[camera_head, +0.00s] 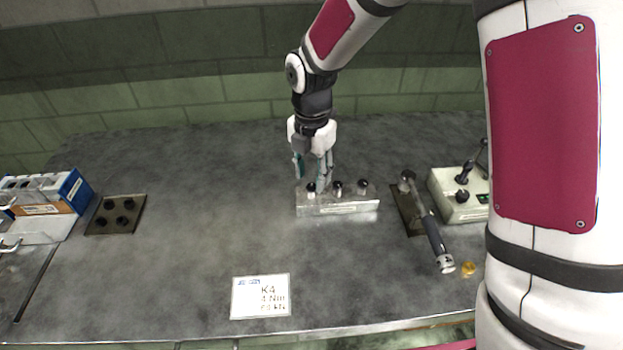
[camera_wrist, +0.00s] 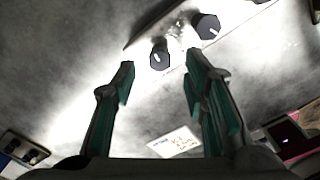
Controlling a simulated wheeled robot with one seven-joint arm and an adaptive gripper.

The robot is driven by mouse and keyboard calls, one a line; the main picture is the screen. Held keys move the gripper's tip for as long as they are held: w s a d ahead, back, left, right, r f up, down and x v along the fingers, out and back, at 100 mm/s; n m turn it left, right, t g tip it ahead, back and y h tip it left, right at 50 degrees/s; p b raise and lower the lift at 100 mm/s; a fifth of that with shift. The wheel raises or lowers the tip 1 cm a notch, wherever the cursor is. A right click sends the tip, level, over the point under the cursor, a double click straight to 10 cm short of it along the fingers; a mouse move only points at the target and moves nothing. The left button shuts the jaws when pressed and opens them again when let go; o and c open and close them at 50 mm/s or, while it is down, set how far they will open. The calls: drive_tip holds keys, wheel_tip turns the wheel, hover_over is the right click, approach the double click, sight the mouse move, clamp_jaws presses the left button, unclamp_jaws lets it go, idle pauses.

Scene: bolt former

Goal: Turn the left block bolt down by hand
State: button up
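The metal block (camera_head: 338,205) stands at the middle of the table with three dark bolt heads in a row on top. The left block bolt (camera_head: 311,188) shows a bright shank under its black head. My gripper (camera_head: 312,168) points down above the left end of the block, close to the left bolt. In the wrist view the fingers (camera_wrist: 158,82) are apart with nothing between them. The left bolt head (camera_wrist: 160,54) shows just beyond the fingertips, and another bolt head (camera_wrist: 206,27) is up and to the right. Whether a finger touches the bolt cannot be told.
A torque wrench (camera_head: 430,225) lies at the right near a yellow piece (camera_head: 468,268) and a pale box (camera_head: 458,195) with a lever. A dark plate with several holes or bolts (camera_head: 115,214) and a blue case (camera_head: 74,190) are at left. A K4 card (camera_head: 260,297) lies in front.

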sight(311, 188)
drive_tip(key=shift+f, duration=1.2)
clamp_jaws()
drive_tip(key=shift+m, duration=0.3)
